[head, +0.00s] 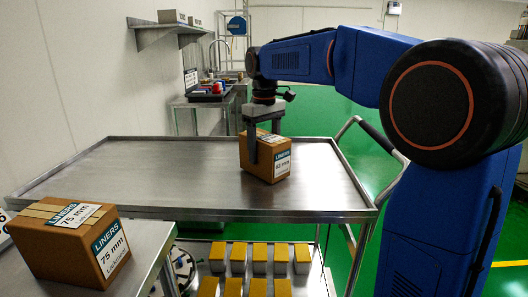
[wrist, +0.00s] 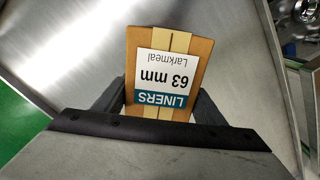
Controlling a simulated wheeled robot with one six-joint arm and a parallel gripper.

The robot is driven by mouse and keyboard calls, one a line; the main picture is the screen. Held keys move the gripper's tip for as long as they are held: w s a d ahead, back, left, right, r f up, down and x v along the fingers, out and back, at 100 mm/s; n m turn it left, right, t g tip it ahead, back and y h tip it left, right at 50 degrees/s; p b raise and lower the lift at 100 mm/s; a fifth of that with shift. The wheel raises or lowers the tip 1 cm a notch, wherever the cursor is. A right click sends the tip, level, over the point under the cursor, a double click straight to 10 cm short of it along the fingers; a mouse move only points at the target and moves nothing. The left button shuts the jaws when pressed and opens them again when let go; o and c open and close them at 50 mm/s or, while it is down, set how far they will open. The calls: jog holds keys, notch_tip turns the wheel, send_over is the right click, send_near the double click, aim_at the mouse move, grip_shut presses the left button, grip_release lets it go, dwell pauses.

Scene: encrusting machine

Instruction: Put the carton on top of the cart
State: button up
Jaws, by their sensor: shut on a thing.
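A brown carton (head: 256,162) labelled "LINERS 63 mm" is in my gripper (head: 264,140), over the right part of the cart's steel top (head: 150,175). My gripper points down with one finger on each side of the carton. In the wrist view the same carton (wrist: 190,50) shows its taped top and label between the two dark fingers (wrist: 160,105). The carton is upright. Its base looks at or very close to the cart top; I cannot tell whether it touches.
Another carton (head: 70,240), labelled 75 mm, stands on a steel table (head: 150,250) at front left. Several yellow-topped blocks (head: 259,255) are on the cart's lower shelf. The cart has a raised rim and a handle (head: 375,135) at right. The left of its top is clear.

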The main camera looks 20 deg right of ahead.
jog(key=shift+f, duration=0.25)
jog(key=shift+f, duration=0.15)
jog(key=o, duration=1.3)
notch_tip(320, 180, up, 12)
jog(key=shift+r, duration=0.15)
jog(key=shift+s, duration=0.1)
